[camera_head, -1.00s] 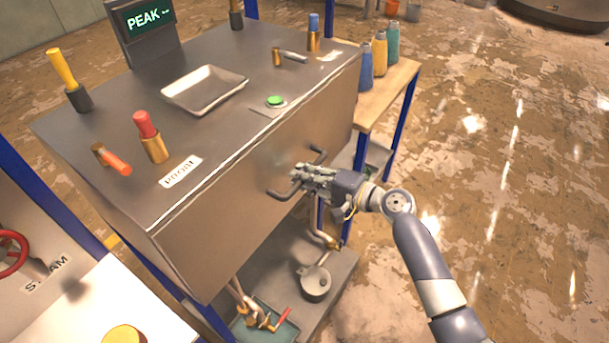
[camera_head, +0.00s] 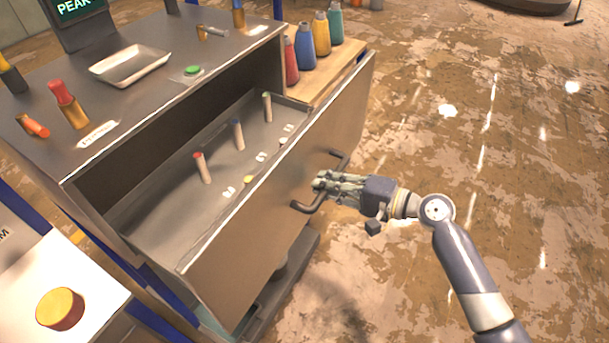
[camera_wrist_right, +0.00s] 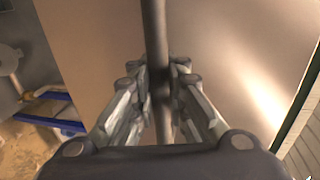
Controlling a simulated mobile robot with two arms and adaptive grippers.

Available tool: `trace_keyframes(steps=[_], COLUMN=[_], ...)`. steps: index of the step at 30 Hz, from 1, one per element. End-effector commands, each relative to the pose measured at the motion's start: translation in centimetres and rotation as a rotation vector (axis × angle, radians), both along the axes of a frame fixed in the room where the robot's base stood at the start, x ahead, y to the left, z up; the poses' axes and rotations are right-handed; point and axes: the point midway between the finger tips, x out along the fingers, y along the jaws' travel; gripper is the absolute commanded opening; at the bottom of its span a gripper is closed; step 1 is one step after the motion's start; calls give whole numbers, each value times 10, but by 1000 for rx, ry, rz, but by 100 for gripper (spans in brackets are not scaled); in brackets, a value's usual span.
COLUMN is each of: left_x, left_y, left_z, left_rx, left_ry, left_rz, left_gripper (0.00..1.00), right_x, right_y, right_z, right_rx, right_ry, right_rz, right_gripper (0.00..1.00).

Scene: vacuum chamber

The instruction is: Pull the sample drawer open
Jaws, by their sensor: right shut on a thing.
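The sample drawer (camera_head: 300,200) stands pulled out from the grey cabinet, its inside open to view in the head view. Its front panel carries a dark bar handle (camera_head: 340,158). My right gripper (camera_head: 322,186) is shut on this handle from the front. In the right wrist view the handle bar (camera_wrist_right: 156,50) runs between the two fingers (camera_wrist_right: 158,95), with the drawer front behind it. Inside the drawer stand a red-topped tube (camera_head: 202,168), a blue-topped tube (camera_head: 237,134) and a pale green-topped tube (camera_head: 267,106). My left gripper is not in view.
The cabinet top holds a metal tray (camera_head: 130,64), a green button (camera_head: 192,70) and red-capped pieces. Several coloured bottles (camera_head: 305,47) stand on a wooden side shelf behind the drawer. A white surface with a yellow knob (camera_head: 60,309) is at lower left.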

Motion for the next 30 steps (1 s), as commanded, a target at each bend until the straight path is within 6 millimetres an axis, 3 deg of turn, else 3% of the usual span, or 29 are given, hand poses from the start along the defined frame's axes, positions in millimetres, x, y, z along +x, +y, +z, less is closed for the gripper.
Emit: trace_keyframes(steps=[3, 6, 18, 24, 25, 27, 30], left_x=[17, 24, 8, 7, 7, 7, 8], left_y=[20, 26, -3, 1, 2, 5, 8], left_z=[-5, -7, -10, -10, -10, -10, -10], left_rx=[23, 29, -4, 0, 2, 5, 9], left_ry=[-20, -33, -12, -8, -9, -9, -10], left_rz=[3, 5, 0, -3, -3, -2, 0], left_gripper=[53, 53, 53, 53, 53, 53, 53], right_x=[-15, -22, -31, -31, -31, -31, -31], right_y=[-21, -33, -47, -47, -47, -47, -47], right_z=[-3, -3, 0, 1, 1, 1, 1], right_rx=[-5, -4, 1, 1, 2, 2, 1], right_ry=[2, 1, -1, -1, -1, -1, -1], right_rz=[0, 0, 0, 0, -1, -1, 0], right_gripper=[0, 0, 0, 0, 17, 33, 34])
